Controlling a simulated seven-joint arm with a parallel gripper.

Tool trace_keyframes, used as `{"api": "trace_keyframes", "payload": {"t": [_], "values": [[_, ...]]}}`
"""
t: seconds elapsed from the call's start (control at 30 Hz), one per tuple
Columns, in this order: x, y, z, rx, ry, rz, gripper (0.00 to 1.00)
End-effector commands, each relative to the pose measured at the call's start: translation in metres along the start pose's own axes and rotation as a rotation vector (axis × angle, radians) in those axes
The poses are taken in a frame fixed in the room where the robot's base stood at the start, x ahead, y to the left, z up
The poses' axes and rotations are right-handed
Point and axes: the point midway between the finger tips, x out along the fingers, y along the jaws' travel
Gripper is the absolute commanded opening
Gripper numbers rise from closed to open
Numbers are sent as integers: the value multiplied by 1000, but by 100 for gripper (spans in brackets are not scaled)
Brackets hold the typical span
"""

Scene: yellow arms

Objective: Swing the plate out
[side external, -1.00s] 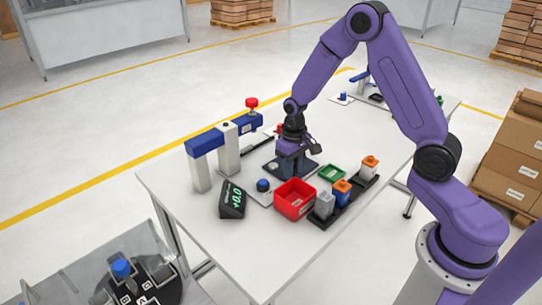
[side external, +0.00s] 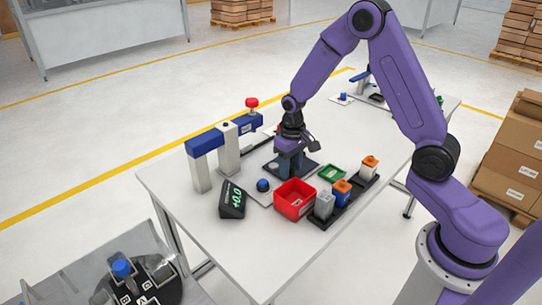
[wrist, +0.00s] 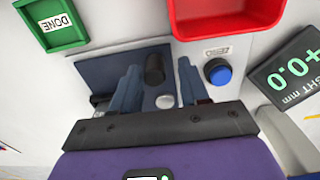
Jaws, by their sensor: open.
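A dark blue-grey plate (side external: 308,168) lies on the table under my gripper (side external: 291,172). In the wrist view the plate (wrist: 98,72) shows with an upright black knob (wrist: 154,68) and a small silver disc (wrist: 165,102) on it. My gripper (wrist: 157,80) is open, with its blue fingers apart on either side of the knob. Nothing is held. Whether the fingers touch the plate I cannot tell. The near part of the plate is hidden by the gripper body in the wrist view.
A red bin (side external: 294,207), green DONE tray (side external: 332,173), blue button (side external: 263,185) and height display (side external: 232,200) stand close by. A blue-armed gauge stand (side external: 229,150) is to the left. A black rack (side external: 350,207) holds blocks. The table's left front is clear.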

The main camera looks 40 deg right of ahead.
Motion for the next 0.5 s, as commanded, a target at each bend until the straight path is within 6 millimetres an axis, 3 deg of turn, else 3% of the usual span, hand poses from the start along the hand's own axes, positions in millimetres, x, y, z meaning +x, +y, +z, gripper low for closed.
{"api": "trace_keyframes", "payload": {"t": [0.5], "values": [[-36,0,0,1,1,0,45]]}}
